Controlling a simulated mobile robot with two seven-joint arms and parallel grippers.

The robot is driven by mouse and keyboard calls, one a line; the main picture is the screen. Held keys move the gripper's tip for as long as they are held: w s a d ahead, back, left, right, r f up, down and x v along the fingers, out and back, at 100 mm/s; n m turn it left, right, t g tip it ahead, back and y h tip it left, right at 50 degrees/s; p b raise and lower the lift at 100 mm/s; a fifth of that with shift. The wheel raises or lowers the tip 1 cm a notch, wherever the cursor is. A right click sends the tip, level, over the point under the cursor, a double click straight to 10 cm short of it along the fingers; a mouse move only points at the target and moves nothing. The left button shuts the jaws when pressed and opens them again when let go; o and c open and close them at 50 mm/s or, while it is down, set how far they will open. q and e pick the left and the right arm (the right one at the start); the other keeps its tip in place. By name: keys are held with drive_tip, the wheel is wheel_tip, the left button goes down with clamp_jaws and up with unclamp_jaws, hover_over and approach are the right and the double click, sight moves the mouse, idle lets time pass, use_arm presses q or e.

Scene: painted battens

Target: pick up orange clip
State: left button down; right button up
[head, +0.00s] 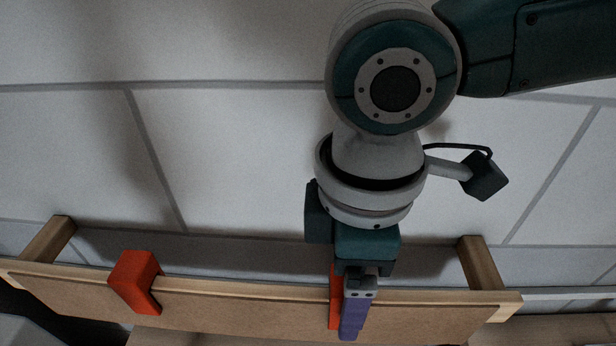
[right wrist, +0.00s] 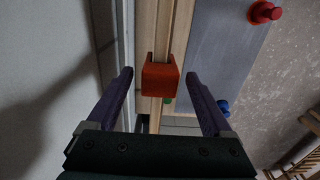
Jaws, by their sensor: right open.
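Two orange-red clips straddle the top edge of a wooden batten (head: 230,300) in the head view. One clip (head: 137,281) is at the left. The other clip (head: 335,300) is at the right, partly hidden behind my right gripper (head: 354,312). In the right wrist view an orange clip (right wrist: 160,79) sits on the batten in the gap between the two purple fingers of my right gripper (right wrist: 159,76). The fingers are spread, with a gap visible on each side of the clip. My left gripper is not in view.
Wooden end blocks (head: 484,265) hold the batten off the pale tiled surface (head: 240,150). The right wrist view shows a grey-blue panel (right wrist: 215,50) with a red knob (right wrist: 265,12) and a blue knob (right wrist: 222,105) right of the clip. A small green thing (right wrist: 168,101) is below the clip.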

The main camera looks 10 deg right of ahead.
drive_tip(key=shift+f, duration=0.2)
clamp_jaws()
idle(0.6)
